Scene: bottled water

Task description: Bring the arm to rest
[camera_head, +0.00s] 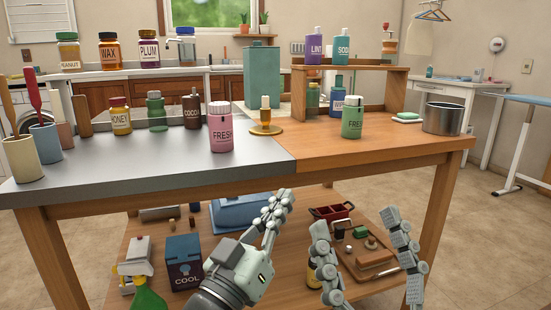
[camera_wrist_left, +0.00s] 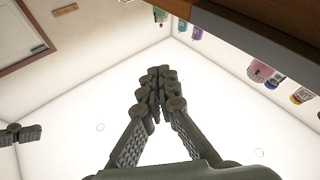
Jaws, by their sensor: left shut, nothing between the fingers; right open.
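My left gripper (camera_head: 277,203) is shut and empty in the head view, in front of the table's front edge and over the lower shelf. Its fingers also meet in the left wrist view (camera_wrist_left: 158,74), with nothing between them. My right gripper (camera_head: 355,218) is open at the lower middle right of the head view, its two fingers well apart and pointing up. Most of the right arm is out of view.
The table (camera_head: 235,175) stands just beyond both grippers. A pink bottle (camera_head: 220,132), a green bottle (camera_head: 352,120) and a metal pot (camera_head: 441,118) stand on it. A spray bottle (camera_head: 148,295), a blue box (camera_head: 184,262) and a wooden tray (camera_head: 368,268) sit on the lower shelf.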

